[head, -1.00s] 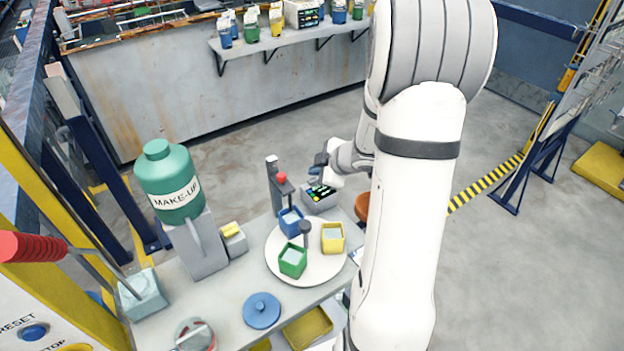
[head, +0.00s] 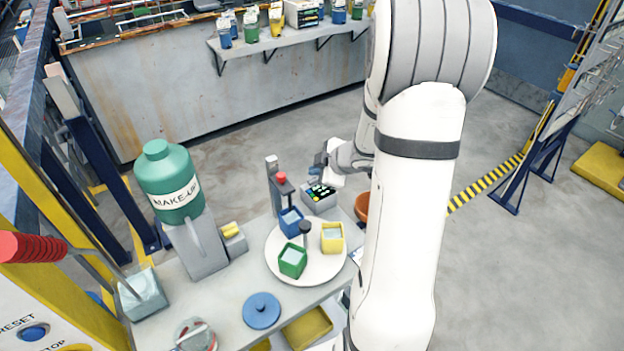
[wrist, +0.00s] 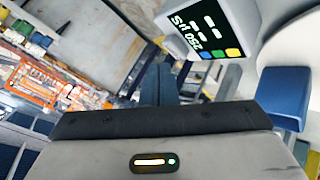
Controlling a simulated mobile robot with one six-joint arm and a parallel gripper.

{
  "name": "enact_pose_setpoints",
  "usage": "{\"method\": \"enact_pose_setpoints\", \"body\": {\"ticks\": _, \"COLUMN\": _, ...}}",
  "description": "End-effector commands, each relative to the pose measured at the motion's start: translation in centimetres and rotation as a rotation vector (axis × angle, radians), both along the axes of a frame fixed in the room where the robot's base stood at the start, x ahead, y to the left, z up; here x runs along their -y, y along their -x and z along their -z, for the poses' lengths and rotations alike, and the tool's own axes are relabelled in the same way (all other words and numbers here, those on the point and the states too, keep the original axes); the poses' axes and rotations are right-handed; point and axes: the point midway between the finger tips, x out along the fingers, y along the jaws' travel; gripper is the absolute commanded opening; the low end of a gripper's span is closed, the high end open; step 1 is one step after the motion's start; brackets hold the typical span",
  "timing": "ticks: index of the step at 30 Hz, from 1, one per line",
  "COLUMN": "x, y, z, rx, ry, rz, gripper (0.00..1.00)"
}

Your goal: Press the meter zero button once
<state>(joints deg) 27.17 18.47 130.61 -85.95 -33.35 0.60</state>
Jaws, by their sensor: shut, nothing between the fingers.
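The meter (head: 319,196) is a small grey box with a black screen and coloured buttons, at the back of the bench. No label on the buttons is readable, so I cannot tell which one is zero. My gripper (head: 321,160) is above and just behind the meter, apart from it. In the wrist view its dark fingers (wrist: 157,84) are together and empty, left of the buttons.
A post with a red knob (head: 281,178) stands left of the meter. A white turntable (head: 310,272) with blue, green and yellow cups is in front. An orange bowl (head: 362,206) is right of the meter. A green MAKE-UP bottle (head: 168,180) stands at left.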

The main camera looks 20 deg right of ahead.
Motion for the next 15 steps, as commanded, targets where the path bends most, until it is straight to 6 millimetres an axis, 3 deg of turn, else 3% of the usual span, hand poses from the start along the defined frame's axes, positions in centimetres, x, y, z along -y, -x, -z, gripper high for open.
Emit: {"method": "enact_pose_setpoints", "body": {"ticks": 15, "x": -0.02, "y": -0.03, "z": 0.84, "rx": 0.0, "ry": 0.001, "rz": -0.001, "gripper": 0.0}}
